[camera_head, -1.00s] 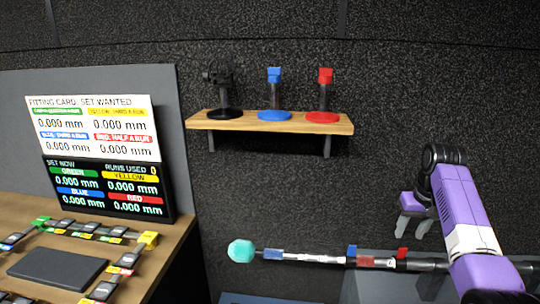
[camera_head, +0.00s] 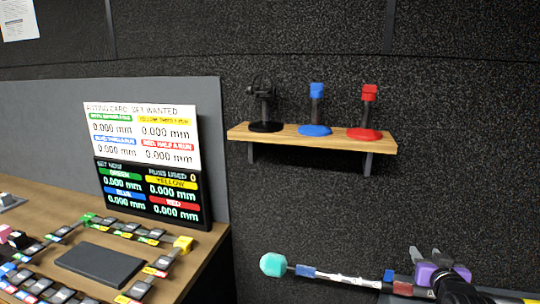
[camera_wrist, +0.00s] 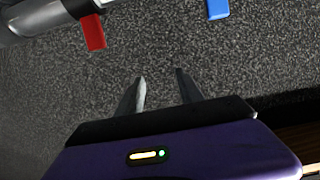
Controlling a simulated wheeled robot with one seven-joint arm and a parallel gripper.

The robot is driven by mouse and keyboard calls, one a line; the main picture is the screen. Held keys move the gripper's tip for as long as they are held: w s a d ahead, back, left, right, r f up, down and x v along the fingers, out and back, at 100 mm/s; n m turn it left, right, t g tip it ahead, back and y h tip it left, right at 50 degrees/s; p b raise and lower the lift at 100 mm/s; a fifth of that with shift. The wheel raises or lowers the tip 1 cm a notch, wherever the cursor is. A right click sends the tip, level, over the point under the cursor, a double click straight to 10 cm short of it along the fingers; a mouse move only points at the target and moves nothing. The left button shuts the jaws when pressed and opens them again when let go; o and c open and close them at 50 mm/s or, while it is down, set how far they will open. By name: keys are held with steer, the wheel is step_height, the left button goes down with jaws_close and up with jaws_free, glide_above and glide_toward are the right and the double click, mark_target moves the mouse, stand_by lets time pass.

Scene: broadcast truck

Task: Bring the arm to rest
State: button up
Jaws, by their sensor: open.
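My gripper (camera_wrist: 159,95) is open and empty in the wrist view, its two grey fingers apart in front of a dark speckled wall. In the head view my gripper (camera_head: 424,254) shows at the lower right, by the rod, with part of my purple and black arm. A rod (camera_head: 345,280) with a teal knob (camera_head: 273,264) at its left end runs along the bottom right. It carries blue and red tabs. A red tab (camera_wrist: 95,33) and a blue tab (camera_wrist: 217,8) show in the wrist view, apart from the fingers.
A wooden shelf (camera_head: 312,137) on the wall holds a black stand (camera_head: 265,110), a blue stand (camera_head: 315,112) and a red stand (camera_head: 367,115). A screen (camera_head: 150,190) under a card (camera_head: 143,135) stands on the wooden desk (camera_head: 205,245), with a dark pad (camera_head: 99,263) before it. The wall between shelf and rod is clear.

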steer(key=s+a+f+t, duration=0.2)
steer(key=s+a, duration=0.4)
steer(key=s, duration=0.5)
steer(key=s+a+f+t, duration=0.1)
steer(key=s+a+f, duration=0.1)
steer(key=s+a, duration=0.7)
steer(key=s+a+n+g+y, duration=0.1)
steer(key=s+a+y, duration=0.1)
steer(key=s, duration=1.5)
steer(key=s+a+r+n+g+y, duration=0.1)
steer(key=s+a, duration=0.4)
steer(key=s, duration=1.2)
steer(key=shift+n+y, duration=0.5)
steer(key=shift+n, duration=0.1)
steer(key=shift+s, duration=0.1)
